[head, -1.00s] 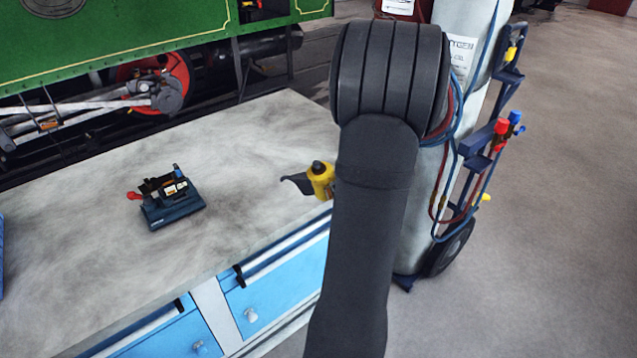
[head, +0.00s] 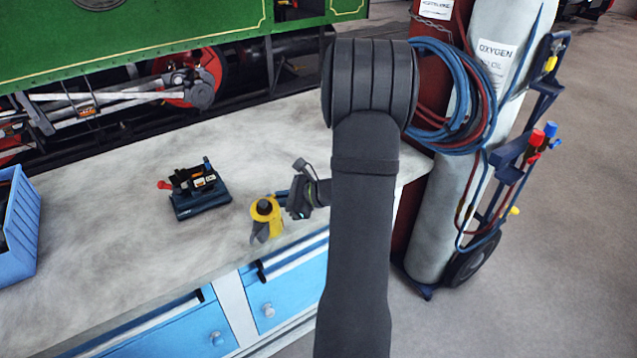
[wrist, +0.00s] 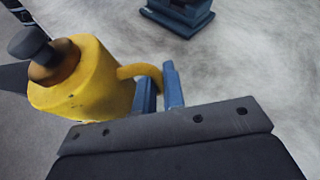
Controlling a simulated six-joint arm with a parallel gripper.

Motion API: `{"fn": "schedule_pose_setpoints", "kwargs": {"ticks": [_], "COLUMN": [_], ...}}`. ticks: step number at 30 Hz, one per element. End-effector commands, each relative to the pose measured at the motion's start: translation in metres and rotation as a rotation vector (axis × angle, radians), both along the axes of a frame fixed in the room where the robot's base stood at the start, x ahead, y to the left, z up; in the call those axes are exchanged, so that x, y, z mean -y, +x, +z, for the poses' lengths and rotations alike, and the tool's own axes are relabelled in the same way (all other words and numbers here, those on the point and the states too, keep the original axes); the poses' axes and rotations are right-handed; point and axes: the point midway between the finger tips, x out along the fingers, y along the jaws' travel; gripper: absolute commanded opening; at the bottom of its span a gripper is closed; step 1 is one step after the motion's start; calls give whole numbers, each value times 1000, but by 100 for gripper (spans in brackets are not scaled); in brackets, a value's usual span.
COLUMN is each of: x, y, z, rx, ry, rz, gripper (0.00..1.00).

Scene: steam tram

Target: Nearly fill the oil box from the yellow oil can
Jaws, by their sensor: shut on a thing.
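The yellow oil can (head: 275,220) is near the front edge of the bench in the head view, its dark spout toward the front. It also shows close in the wrist view (wrist: 92,88), with a dark cap. My gripper (head: 286,197) is right of the can. In the wrist view its blue fingers (wrist: 160,90) are shut on the can's yellow handle. I cannot tell whether the can touches the bench. A blue vice (head: 203,203) with a red handle end stands left of the can. Dark box-like parts (head: 192,181), perhaps the oil box, sit in it; their inside is hidden.
The pale bench top (head: 110,235) is mostly clear. A blue bin (head: 20,228) stands at its left end. Blue drawers (head: 285,295) are below the front edge. A trolley with gas cylinders and hoses (head: 455,120) stands right of the bench. A green tram (head: 130,35) is behind.

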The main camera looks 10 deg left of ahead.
Motion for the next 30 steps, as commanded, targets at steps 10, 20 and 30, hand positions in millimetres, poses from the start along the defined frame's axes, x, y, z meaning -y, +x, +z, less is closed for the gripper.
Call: {"fn": "schedule_pose_setpoints", "kwargs": {"ticks": [10,20,30], "x": [-63,-47,-8], "y": [-127,-210,-231], "z": [-36,-62,-68], "rx": [-43,-61,-51], "ry": [-20,-72,-147], "rz": [885,1691,2428], "gripper": [0,0,0]}}
